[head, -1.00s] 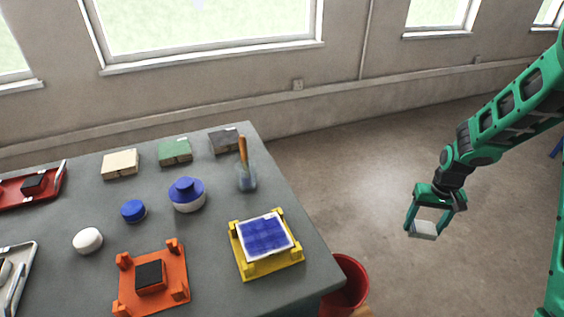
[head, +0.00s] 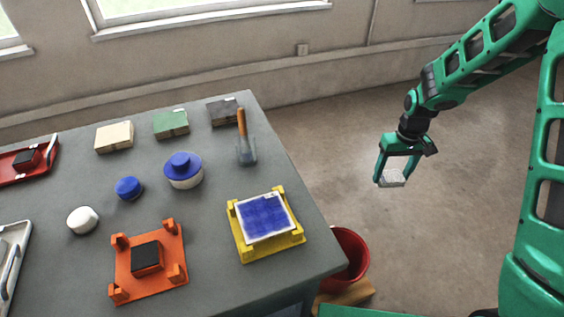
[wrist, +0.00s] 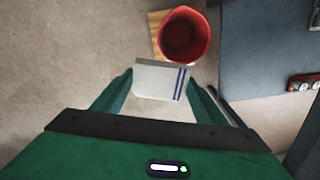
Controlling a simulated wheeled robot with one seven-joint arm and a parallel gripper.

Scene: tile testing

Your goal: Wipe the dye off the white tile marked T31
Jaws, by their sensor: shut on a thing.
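A white tile with a blue-covered face (head: 264,217) sits in a yellow holder (head: 272,250) near the table's right edge. I cannot read any marking on it. My gripper (head: 391,179) is shut on a pale block (head: 393,181), held in the air over the floor, right of the table and apart from the tile. In the wrist view the block (wrist: 155,82) lies between both fingers and shows dark blue stripes at its right end.
A red bucket (head: 352,262) stands on a wooden piece (head: 348,296) beside the table. An orange holder (head: 148,284) with a black block, a blue-topped round pot (head: 183,168), a wooden-handled tool (head: 244,148) and several stacked tiles (head: 171,124) share the table. Grey table surface (head: 215,205) is bare between them.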

